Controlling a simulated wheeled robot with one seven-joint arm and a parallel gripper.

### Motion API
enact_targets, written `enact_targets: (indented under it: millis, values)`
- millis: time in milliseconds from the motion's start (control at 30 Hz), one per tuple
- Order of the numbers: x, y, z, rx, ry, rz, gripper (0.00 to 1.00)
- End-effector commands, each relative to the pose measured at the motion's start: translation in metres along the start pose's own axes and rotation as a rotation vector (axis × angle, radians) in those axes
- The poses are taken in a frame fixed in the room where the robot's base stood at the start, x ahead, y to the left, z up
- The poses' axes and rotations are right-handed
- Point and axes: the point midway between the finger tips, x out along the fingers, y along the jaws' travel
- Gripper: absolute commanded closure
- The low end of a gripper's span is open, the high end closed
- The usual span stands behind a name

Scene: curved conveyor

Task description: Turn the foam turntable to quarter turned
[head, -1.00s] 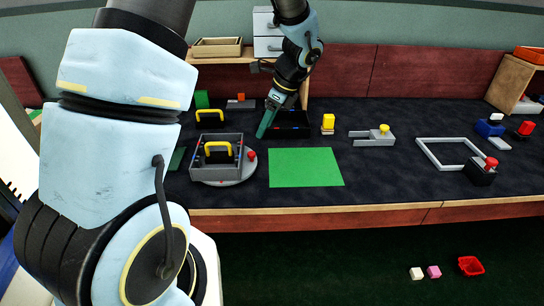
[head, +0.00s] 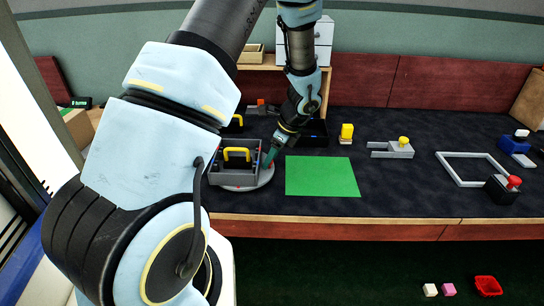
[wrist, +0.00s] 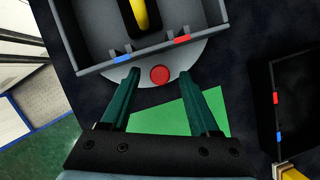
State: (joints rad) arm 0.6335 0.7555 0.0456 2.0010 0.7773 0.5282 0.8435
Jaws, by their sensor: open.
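The foam turntable is a pale grey disc (head: 262,183) on the dark bench top. A grey open tray (head: 236,178) with a yellow handle (head: 237,153) sits on it. In the wrist view the disc's edge (wrist: 148,86) sticks out from under the tray (wrist: 100,66), with a red round knob (wrist: 160,75) on it. My gripper (head: 267,163) is at the right side of the disc, its green fingers pointing down. In the wrist view my gripper (wrist: 160,77) is open, one finger each side of the knob, with visible gaps.
A green mat (head: 322,177) lies right of the turntable. A black tray (head: 313,134) stands behind my gripper. A yellow block (head: 346,131), a grey fixture with a yellow knob (head: 392,149) and a grey frame (head: 473,181) stand further right.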

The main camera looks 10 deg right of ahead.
Motion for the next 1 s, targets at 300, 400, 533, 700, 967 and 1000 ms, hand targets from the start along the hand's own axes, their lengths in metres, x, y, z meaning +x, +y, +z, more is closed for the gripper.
enact_targets:
  millis: [300,400,533,700,967,1000]
  values:
    - [-0.0003,0.0000,0.0001,0.000,0.000,0.000,0.66]
    - [-0.0004,0.0000,0.0001,0.000,0.000,0.000,0.77]
    - [-0.0004,0.0000,0.0001,0.000,0.000,0.000,0.92]
    - [-0.0005,0.0000,0.0002,0.000,0.000,0.000,1.00]
    - [-0.0005,0.0000,0.0002,0.000,0.000,0.000,1.00]
    - [-0.0006,0.0000,0.0002,0.000,0.000,0.000,1.00]
